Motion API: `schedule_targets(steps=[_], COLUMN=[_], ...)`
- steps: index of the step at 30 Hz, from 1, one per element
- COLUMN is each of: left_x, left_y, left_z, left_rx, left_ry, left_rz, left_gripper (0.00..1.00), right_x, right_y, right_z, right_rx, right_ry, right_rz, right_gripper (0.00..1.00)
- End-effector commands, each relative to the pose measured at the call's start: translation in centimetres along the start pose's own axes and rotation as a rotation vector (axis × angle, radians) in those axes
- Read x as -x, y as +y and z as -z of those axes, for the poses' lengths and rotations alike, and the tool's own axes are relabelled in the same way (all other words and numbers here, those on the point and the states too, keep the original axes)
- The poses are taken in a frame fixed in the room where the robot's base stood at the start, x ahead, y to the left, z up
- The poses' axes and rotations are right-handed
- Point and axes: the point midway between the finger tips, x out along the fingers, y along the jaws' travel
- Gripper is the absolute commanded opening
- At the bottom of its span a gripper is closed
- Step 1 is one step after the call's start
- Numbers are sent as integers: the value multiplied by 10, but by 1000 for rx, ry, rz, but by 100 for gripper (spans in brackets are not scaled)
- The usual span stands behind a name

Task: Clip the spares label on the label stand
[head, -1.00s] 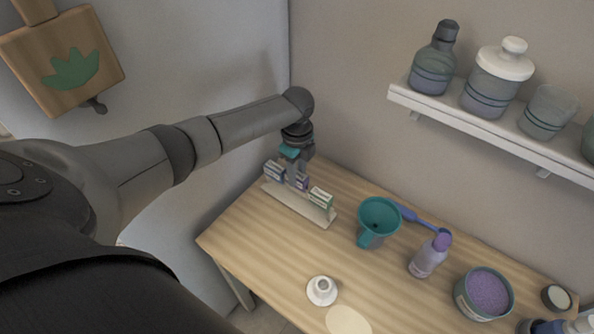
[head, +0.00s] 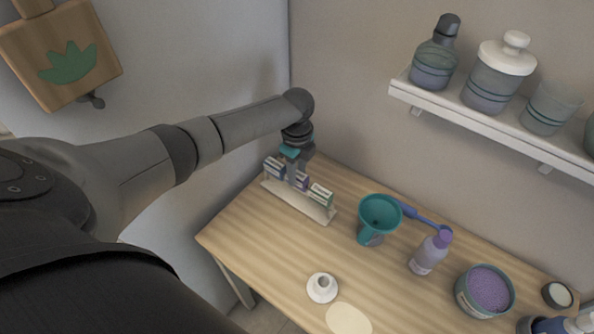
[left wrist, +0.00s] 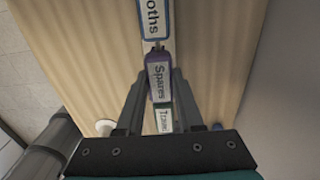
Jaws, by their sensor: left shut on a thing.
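The white label stand (head: 285,202) stands at the far left corner of the wooden table. The purple-edged spares label (head: 302,181) is at the stand's middle, between a blue-edged label (head: 274,167) and a green-edged label (head: 321,194). My left gripper (head: 297,175) points down over the stand. In the left wrist view, the spares label (left wrist: 159,75) is between its two fingers, shut on it, in line with the blue label (left wrist: 153,18) and the partly covered green label (left wrist: 164,119). I cannot tell whether the spares label is fully seated on the stand. My right gripper is not in view.
A teal funnel cup (head: 378,215), blue scoop (head: 425,216), purple-capped bottle (head: 428,255) and tub of purple grains (head: 485,292) stand to the right. A white piece (head: 322,288) stands near the front edge. A shelf (head: 470,122) with jars hangs on the wall.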

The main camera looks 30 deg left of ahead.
Motion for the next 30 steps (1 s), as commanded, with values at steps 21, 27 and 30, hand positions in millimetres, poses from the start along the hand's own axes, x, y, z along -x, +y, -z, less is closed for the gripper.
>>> schedule_targets(steps=[21,27,30], left_x=[-12,-12,-12], left_y=[0,0,0], left_z=[0,0,0], left_rx=[0,0,0], left_ry=[0,0,0], left_rz=[0,-1,-1], left_gripper=[0,48,59], right_x=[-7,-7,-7], right_y=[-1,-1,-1], right_z=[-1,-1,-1], right_rx=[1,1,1], right_ry=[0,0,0], right_rz=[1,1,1], right_gripper=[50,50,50])
